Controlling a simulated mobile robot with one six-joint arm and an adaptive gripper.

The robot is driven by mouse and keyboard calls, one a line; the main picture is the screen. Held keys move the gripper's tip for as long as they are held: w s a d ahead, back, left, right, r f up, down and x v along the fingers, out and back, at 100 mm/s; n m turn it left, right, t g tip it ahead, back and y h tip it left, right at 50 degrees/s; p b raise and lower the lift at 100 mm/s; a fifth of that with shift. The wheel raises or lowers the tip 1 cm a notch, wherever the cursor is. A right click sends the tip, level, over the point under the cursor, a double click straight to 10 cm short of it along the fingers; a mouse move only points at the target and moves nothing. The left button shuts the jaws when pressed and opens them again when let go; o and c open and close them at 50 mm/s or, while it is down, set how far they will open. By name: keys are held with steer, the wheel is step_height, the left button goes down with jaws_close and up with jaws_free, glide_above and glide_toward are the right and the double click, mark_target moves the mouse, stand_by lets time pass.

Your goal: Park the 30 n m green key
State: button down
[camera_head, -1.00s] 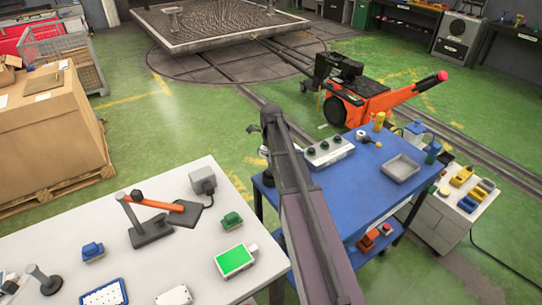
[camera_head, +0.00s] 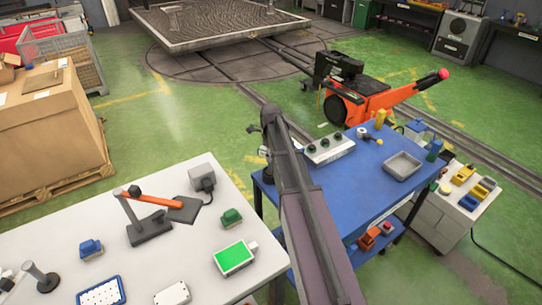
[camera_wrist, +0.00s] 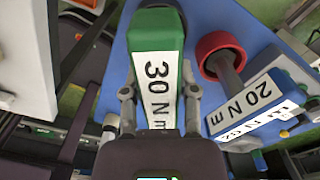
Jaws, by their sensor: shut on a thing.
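The green key (camera_wrist: 158,20) fills the middle of the wrist view, with a white label reading "30 N m". My gripper (camera_wrist: 160,100) is shut on it, one finger against each long side of the labelled body. The lower end of the key is hidden behind the gripper's own body. In the head view my arm reaches forward between the white table and the blue table, and I cannot make out the gripper or the green key there.
Right of the green key, apart from it, is a "20 N m" key (camera_wrist: 242,112) with a red ring (camera_wrist: 221,52). The blue table (camera_head: 355,190) carries a grey box with dark knobs (camera_head: 328,148) and a grey tray (camera_head: 402,166). The white table (camera_head: 190,250) holds small devices.

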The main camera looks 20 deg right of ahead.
steer(key=shift+f+b, duration=0.35)
steer(key=shift+f, duration=0.05)
steer(key=shift+c, duration=1.5)
jaws_free()
steer(key=shift+r, duration=0.2)
step_height(320, 180, up, 10)
steer(key=p, duration=1.1)
steer(key=shift+r, duration=0.25)
